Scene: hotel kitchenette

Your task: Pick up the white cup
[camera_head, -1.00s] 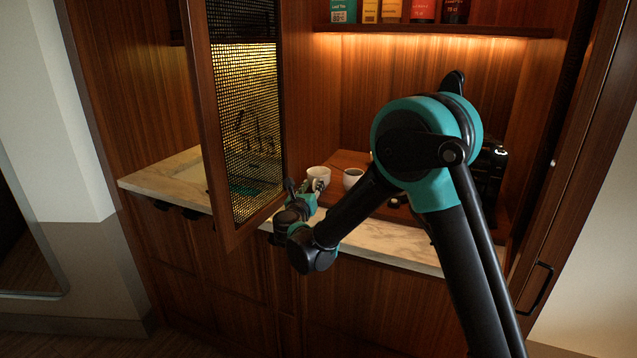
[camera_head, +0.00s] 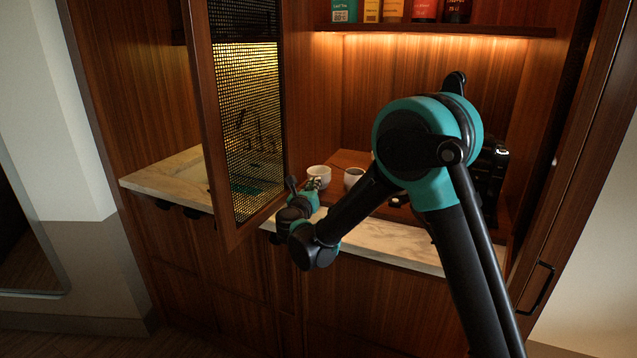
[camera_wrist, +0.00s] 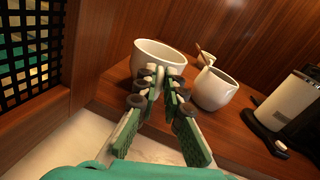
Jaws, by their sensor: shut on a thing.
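A white cup (camera_head: 319,171) is at the counter's back, behind my gripper in the head view. In the wrist view the cup (camera_wrist: 150,52) is upright, with its opening facing up. My gripper (camera_wrist: 160,80) has its two green-padded fingers close together at the cup's near side, shut on it. The fingers hide part of the near wall, and the cup's base is hidden. In the head view my gripper (camera_head: 313,184) is small and partly covers the cup. I cannot tell whether the cup is clear of the wooden surface.
A second white cup (camera_wrist: 213,88) stands close on the right on a wooden board (camera_wrist: 236,125). A black and silver machine (camera_wrist: 291,103) is farther right. An open mesh-panelled door (camera_head: 245,130) stands left of my gripper. A shelf (camera_head: 430,30) with packets is above.

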